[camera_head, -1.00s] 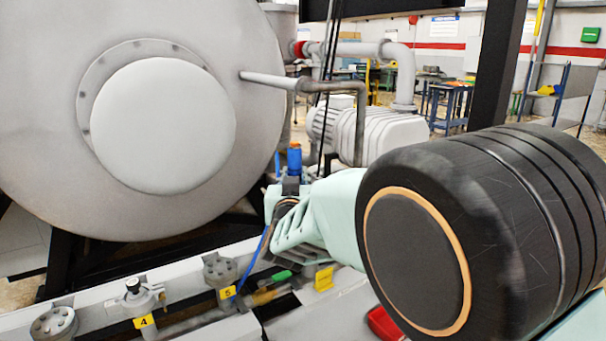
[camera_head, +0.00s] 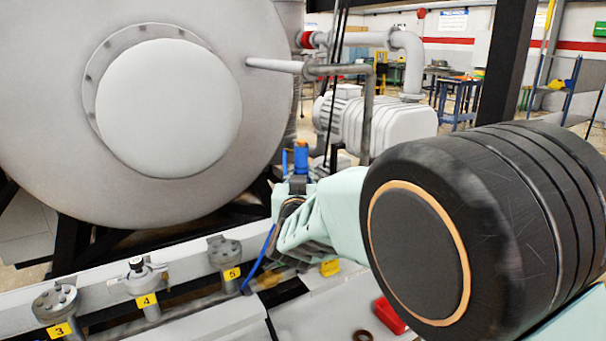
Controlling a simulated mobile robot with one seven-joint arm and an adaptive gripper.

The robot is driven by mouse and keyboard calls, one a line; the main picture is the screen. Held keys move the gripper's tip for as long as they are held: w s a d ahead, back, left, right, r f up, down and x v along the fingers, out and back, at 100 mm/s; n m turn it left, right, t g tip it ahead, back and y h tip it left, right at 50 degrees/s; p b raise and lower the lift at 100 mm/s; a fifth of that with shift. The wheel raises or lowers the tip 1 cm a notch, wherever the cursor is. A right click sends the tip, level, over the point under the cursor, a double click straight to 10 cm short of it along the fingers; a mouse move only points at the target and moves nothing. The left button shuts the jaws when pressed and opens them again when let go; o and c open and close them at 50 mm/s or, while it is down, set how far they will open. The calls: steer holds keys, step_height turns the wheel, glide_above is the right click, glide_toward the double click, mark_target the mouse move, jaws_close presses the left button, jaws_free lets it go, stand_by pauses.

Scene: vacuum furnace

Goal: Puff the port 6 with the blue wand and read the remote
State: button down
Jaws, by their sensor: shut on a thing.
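My gripper (camera_head: 297,186) is seen from behind, past my own arm, above the far end of the port rail. It is shut on the blue wand (camera_head: 301,158), whose blue top stands upright above the dark fingers. A thin blue hose (camera_head: 258,262) hangs below the gripper. A yellow tag (camera_head: 330,267) beyond the tag marked 5 is partly covered by my arm, and its number cannot be read. Port 6 is not clearly visible; my arm hides that stretch. No remote display can be made out.
Flanged port 3 (camera_head: 57,303), valve port 4 (camera_head: 138,277) and flanged port 5 (camera_head: 225,254) line the grey rail. The large grey furnace vessel (camera_head: 255,120) stands behind. A red object (camera_head: 390,315) and a dark ring (camera_head: 363,335) lie at the lower right.

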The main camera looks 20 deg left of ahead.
steer(key=shift+f+b, duration=0.2)
steer(key=shift+b, duration=0.1)
stand_by(0.4)
steer(key=c, duration=1.6)
jaws_free()
steer(key=shift+f, duration=0.1)
steer(key=v, duration=1.2)
